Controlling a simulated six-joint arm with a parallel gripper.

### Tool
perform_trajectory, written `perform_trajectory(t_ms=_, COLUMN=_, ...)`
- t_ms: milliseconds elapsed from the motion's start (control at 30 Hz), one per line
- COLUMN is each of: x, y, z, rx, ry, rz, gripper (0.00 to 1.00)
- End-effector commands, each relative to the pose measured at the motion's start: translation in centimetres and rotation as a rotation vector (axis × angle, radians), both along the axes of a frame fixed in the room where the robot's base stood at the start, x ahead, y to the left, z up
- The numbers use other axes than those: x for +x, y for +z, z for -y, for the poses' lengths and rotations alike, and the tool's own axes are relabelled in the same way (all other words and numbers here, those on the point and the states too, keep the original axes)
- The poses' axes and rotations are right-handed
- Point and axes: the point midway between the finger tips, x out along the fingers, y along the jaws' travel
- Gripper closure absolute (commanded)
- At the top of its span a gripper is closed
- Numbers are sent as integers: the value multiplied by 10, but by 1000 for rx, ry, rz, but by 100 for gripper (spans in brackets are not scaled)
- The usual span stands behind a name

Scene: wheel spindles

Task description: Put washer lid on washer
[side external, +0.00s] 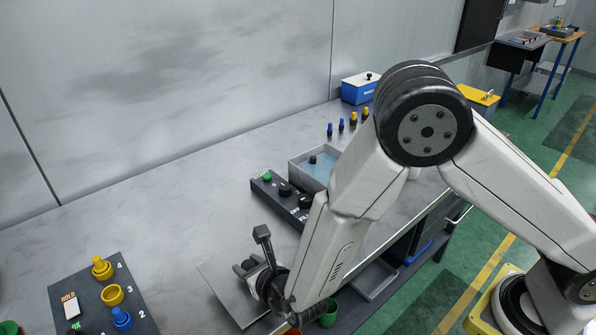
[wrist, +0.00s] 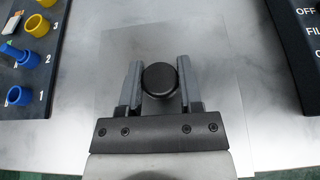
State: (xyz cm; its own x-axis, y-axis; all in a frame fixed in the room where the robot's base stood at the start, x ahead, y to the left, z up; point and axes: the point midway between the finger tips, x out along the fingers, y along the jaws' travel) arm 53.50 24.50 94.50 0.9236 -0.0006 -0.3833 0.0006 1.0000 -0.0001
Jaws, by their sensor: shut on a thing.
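The washer lid (side external: 224,298) looks like a flat, thin grey plate on the bench at the front, with its lower part cut off or hidden by my arm. In the wrist view the plate (wrist: 216,80) lies under my gripper (wrist: 158,82), which is shut on its round black knob (wrist: 160,78). In the side view my gripper (side external: 254,264) is low over the plate. I cannot tell whether the plate touches the bench. The washer appears to be the open grey tub (side external: 298,164) with bluish liquid and a small dark piece inside, farther back, partly hidden by my arm.
A dark control panel (side external: 268,187) with a green button and black knobs stands before the tub. A numbered board (side external: 85,292) with yellow and blue parts is at left. Blue and yellow pegs (side external: 341,125) and a blue box (side external: 358,92) stand behind. The bench's left rear is clear.

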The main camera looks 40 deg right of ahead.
Motion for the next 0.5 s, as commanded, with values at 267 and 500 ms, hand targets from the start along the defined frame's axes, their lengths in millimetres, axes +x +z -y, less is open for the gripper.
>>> perform_trajectory(t_ms=267, x=6, y=-6, z=-3, rx=0, ry=1, rz=2, gripper=100)
perform_trajectory(t_ms=500, x=10, y=-13, z=-4, rx=0, ry=0, rz=1, gripper=100)
